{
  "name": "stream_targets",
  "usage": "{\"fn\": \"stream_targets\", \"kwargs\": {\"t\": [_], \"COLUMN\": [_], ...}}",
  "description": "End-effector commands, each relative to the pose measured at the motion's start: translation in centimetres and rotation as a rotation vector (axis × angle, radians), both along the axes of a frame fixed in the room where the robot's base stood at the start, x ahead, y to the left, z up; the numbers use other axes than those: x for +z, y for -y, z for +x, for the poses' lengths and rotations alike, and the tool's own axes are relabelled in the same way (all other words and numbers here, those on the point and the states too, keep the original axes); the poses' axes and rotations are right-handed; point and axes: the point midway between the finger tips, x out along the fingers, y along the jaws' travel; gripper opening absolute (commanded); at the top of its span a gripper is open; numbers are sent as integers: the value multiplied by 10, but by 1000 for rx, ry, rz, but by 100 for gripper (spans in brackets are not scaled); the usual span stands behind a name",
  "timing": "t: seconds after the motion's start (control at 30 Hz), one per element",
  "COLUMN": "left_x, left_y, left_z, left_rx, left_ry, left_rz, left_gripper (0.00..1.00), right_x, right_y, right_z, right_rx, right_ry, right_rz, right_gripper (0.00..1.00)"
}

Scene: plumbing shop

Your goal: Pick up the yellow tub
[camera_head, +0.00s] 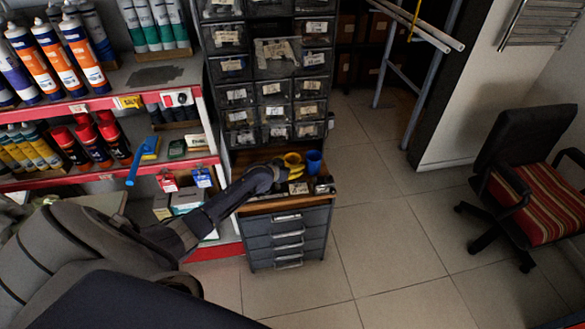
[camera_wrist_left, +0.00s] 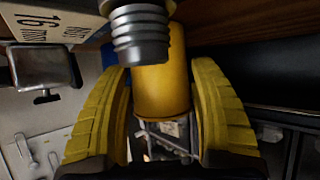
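The yellow tub (camera_head: 292,160) stands on the wooden top of a small grey drawer cabinet, left of a blue cup. My left gripper (camera_head: 293,173) reaches it from the left. In the left wrist view the yellow tub (camera_wrist_left: 163,85) is between the two yellow fingers of my left gripper (camera_wrist_left: 162,75). The fingers look open, with narrow dark gaps beside the tub; firm contact does not show. A grey threaded part (camera_wrist_left: 140,35) covers some of the tub's upper end. My right gripper is not in view.
The blue cup (camera_head: 314,161) is close to the tub. A tall parts-bin rack (camera_head: 270,75) rises behind the cabinet (camera_head: 288,235). Shelves with tubes and cans stand at left. A metal fitting (camera_wrist_left: 45,68) shows in the left wrist view. Floor at right is clear up to an office chair (camera_head: 530,180).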

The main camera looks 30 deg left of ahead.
Motion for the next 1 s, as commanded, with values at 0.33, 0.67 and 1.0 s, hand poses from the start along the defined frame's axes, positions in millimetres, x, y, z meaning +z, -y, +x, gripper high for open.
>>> {"fn": "stream_targets", "kwargs": {"t": [0.33, 0.67, 1.0], "left_x": [0, 3, 38], "left_y": [0, 2, 5], "left_z": [0, -2, -6], "left_rx": [0, 0, -1], "left_ry": [0, 2, 3], "left_rz": [0, -1, 2], "left_gripper": [29, 29, 29], "right_x": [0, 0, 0], "right_y": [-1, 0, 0], "right_z": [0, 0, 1], "right_rx": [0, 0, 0], "right_ry": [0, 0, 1], "right_rz": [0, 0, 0], "right_gripper": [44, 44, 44]}}
